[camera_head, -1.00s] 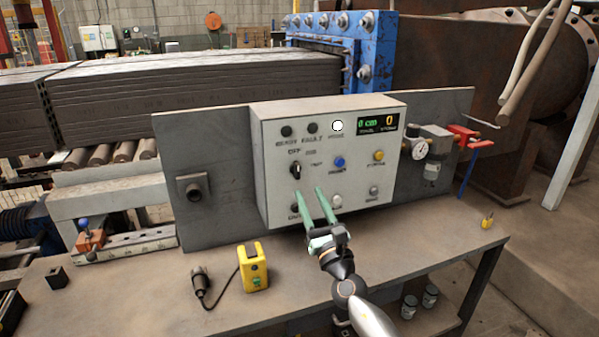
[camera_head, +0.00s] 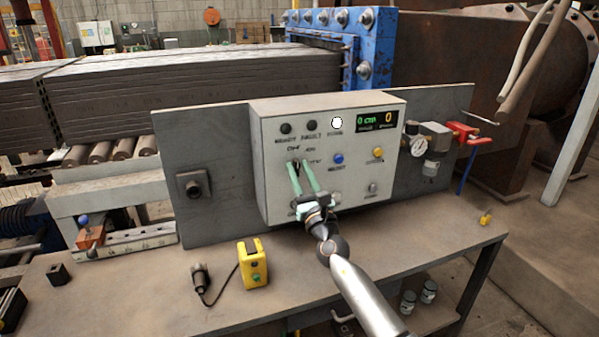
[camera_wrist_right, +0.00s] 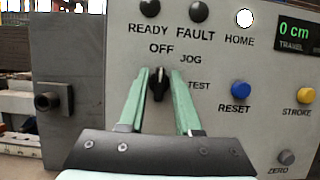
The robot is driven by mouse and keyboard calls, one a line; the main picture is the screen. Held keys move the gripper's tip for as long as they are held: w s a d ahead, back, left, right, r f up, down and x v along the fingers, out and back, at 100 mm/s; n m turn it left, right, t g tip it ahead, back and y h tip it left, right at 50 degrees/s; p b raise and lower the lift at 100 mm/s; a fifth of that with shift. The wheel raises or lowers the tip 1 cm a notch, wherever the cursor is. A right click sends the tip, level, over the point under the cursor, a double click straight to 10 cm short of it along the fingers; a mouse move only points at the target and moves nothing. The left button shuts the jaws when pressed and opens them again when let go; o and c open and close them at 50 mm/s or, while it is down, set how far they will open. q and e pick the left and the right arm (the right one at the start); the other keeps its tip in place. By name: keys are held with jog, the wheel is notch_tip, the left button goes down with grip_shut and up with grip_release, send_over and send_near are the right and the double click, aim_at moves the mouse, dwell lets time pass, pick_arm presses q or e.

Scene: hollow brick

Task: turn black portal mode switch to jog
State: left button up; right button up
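The black mode switch (camera_wrist_right: 158,84) is on the front of the white control box (camera_head: 330,115), with the labels OFF, JOG and TEST around its upper and right sides. Its handle looks roughly upright, near OFF; the exact angle is hard to tell. My right gripper (camera_wrist_right: 160,72) has its two green fingers apart, one on each side of the switch, with visible gaps. In the head view, the right gripper (camera_head: 299,167) reaches up from below and its fingertips partly hide the switch. My left gripper is not in view.
A blue RESET button (camera_wrist_right: 239,90), a yellow STROKE button (camera_wrist_right: 305,95) and a grey ZERO button (camera_wrist_right: 286,157) lie to the right of the switch. A yellow pendant (camera_head: 253,264) and a black plug (camera_head: 200,281) lie on the workbench (camera_head: 150,290).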

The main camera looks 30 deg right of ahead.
grip_shut()
jog(key=shift+m, duration=0.4)
jog(key=m+g+h, duration=0.1)
jog(key=m+h, duration=0.2)
jog(key=m, duration=0.3)
jog(key=shift+p, duration=0.35)
jog(key=m+g+h, duration=0.1)
jog(key=m, duration=0.1)
jog(key=m+g+h, duration=0.1)
jog(key=m, duration=0.2)
jog(key=shift+p, duration=0.35)
jog(key=shift+f+m+g+h, duration=0.1)
jog(key=shift+m+g+h, duration=0.2)
jog(key=shift+m, duration=0.2)
jog(key=shift+o, duration=1.3)
grip_release()
